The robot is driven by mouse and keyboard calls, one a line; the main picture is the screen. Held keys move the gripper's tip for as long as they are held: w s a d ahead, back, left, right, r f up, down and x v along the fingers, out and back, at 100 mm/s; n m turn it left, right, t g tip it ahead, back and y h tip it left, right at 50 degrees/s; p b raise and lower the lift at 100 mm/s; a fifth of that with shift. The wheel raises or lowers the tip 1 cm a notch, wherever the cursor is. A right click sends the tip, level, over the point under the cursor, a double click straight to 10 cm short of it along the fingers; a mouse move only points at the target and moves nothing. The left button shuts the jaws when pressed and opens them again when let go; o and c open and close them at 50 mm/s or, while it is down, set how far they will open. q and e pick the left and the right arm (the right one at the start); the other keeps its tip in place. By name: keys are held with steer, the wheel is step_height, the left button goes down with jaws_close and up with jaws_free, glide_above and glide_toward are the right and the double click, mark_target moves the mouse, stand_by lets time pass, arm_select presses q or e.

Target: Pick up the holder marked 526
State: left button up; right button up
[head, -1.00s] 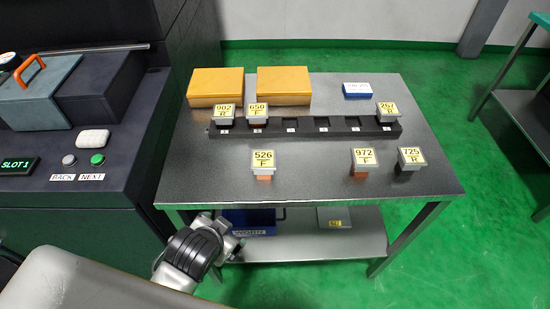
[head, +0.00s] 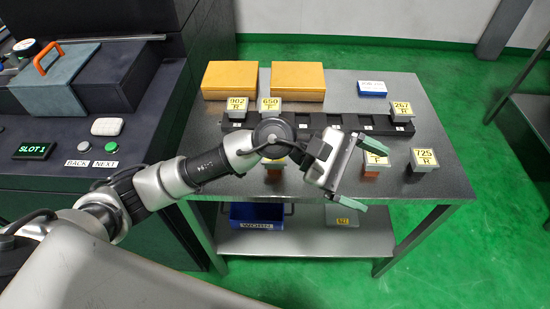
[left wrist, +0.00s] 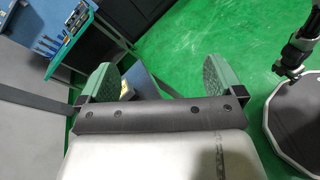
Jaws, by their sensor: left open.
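The holder marked 526 (head: 273,163) is on the front part of the steel table in the head view. My left arm crosses over it and hides most of it, its label included; only a small part shows below the arm. My left gripper (head: 362,173) is open and empty, above the table's front right of that holder, with its fingers pointing right. In the left wrist view the two green fingers (left wrist: 158,76) stand wide apart with nothing gripped; the holder does not show there.
Holder 972 (head: 376,158) is partly behind my left gripper; holder 725 (head: 423,158) stands right of it. A dark rack (head: 372,126) holds 902, 650 and 267. Two yellow boxes (head: 298,80) stand behind. A blue bin (head: 256,216) is on the lower shelf.

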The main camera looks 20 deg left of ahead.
arm_select(q)
steer(key=w+a+f+m+y, duration=0.4)
steer(key=a+f+m+y, duration=0.2)
steer(key=a+y, duration=0.15)
steer(key=m+t+y, duration=0.2)
steer(key=t+y, duration=0.1)
steer(key=y, duration=0.5)
glide_above(275, 162)
steer(key=w, duration=0.1)
steer(key=shift+w+a+r, duration=0.1)
steer(key=shift+a, duration=0.1)
steer(key=shift+w+a+f+y, duration=0.1)
steer(key=shift+a+f+y, duration=0.15)
steer(key=shift+f+y, duration=0.1)
steer(key=f, duration=0.4)
steer(key=shift+w+f+p, duration=0.15)
steer(key=shift+w+p, duration=0.2)
steer(key=shift+p, duration=0.05)
steer(key=shift+f, duration=0.65)
steer(key=f, duration=0.1)
steer(key=f+p, duration=0.1)
steer(key=f, duration=0.2)
steer(key=shift+w+f, duration=0.1)
steer(key=shift+w, duration=0.25)
steer(key=shift+c, duration=0.4)
